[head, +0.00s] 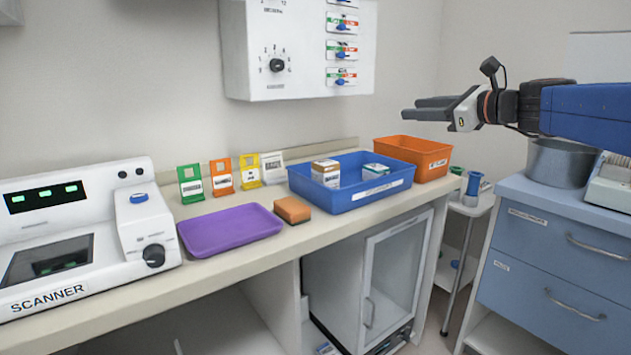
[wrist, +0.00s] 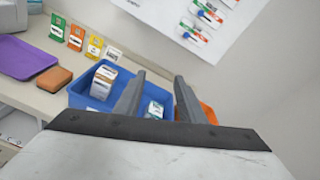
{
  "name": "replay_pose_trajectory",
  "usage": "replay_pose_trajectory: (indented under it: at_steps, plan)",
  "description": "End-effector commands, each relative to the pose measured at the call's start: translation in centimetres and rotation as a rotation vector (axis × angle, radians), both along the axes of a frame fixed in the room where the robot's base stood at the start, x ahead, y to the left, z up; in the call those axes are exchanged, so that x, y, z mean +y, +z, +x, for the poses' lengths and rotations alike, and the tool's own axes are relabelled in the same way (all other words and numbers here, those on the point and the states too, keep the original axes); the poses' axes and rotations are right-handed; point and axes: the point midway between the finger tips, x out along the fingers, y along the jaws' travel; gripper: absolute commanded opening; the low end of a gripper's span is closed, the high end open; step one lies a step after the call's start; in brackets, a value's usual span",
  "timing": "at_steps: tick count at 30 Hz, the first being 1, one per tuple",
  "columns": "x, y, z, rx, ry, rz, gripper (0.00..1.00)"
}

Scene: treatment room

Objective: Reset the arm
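My gripper (head: 428,108) is at the right of the head view, raised in the air above the orange bin, with my blue arm reaching in from the right edge. In the wrist view my gripper (wrist: 158,92) shows two dark fingers spread apart with nothing between them. The blue bin (head: 345,201) stands on the counter below and to the left, holding two small boxes. It also shows behind the fingers in the wrist view (wrist: 82,96).
The counter (head: 262,262) holds a scanner (head: 72,238), a purple tray (head: 228,230), a brown sponge-like block (head: 292,210), several coloured card stands and an orange bin (head: 420,150). A white control panel (head: 297,60) hangs on the wall. A blue drawer cabinet (head: 555,245) stands right.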

Motion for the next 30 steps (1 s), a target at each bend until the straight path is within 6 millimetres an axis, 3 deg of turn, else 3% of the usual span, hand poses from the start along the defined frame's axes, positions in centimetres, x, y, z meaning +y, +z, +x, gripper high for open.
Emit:
replay_pose_trajectory:
  at_steps: [8, 11, 17, 24, 30]
  plan:
    - [2.7, -6.2, -5.3, -0.035, 0.103, -0.334, 0.36]
    - [3.6, -9.7, -8.4, -0.059, 0.177, -0.521, 0.36]
    - [4.2, -18.9, -16.5, -0.135, 0.412, -0.985, 0.36]
    - [1.6, -29.3, -26.3, -0.254, 0.791, -1.515, 0.36]
    - [-2.0, -35.6, -32.5, -0.352, 1.123, -1.851, 0.36]
